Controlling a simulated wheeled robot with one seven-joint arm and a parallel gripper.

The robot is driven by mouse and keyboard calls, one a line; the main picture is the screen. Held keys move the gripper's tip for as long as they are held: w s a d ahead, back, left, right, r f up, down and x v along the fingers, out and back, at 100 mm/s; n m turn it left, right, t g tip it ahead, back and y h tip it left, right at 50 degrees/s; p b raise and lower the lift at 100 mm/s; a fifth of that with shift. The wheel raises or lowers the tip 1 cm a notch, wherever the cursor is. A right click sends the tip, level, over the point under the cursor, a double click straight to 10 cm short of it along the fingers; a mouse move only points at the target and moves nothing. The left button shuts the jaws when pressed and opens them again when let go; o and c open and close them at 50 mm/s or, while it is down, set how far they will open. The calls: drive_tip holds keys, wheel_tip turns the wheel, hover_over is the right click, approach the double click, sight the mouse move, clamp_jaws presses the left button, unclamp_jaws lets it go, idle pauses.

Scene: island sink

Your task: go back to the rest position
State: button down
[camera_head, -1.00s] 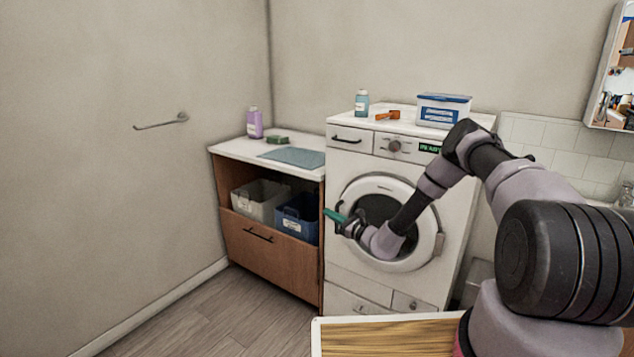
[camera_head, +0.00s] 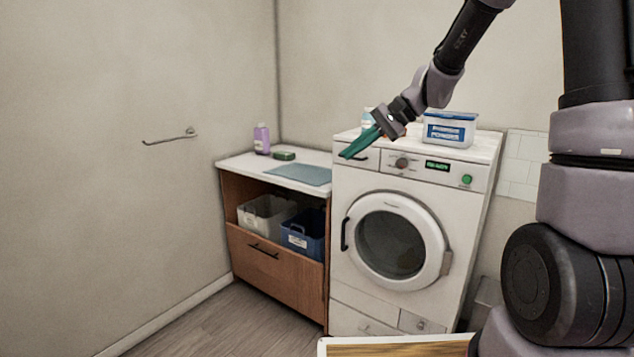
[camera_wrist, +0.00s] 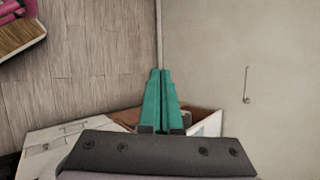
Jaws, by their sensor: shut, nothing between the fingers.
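My gripper (camera_head: 350,154) has teal fingers and is shut and empty. In the head view it points down and left, in front of the upper left of the washing machine (camera_head: 345,285), and its body hides part of the machine's top. In the wrist view the two teal fingers of my gripper (camera_wrist: 161,75) lie side by side with nothing between them. The arm reaches high from the right side of the head view.
The washing machine's round door (camera_head: 391,240) looks closed. Left of it stands a wooden cabinet (camera_head: 275,280) holding a grey bin (camera_head: 265,215) and a blue bin (camera_head: 303,235). A detergent box (camera_head: 450,131) and a light-blue bottle (camera_head: 367,119) stand on the machine.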

drive_tip(key=s+d+r+n+t+h, duration=0.1)
drive_tip(key=s+d+r+t+h, duration=0.2)
drive_tip(key=s+d, duration=0.5)
drive_tip(key=s+d+r+n+t+h, duration=0.1)
drive_tip(key=s+d+r+t+h, duration=0.2)
drive_tip(key=s, duration=0.8)
drive_tip(key=d+r+h, duration=0.2)
drive_tip(key=d+r, duration=0.2)
drive_tip(key=d, duration=0.1)
drive_tip(key=shift+r+t, duration=0.25)
drive_tip(key=shift+t, duration=0.05)
drive_tip(key=c, duration=1.5)
unclamp_jaws()
drive_tip(key=shift+s+d, duration=0.1)
drive_tip(key=shift+c, duration=0.2)
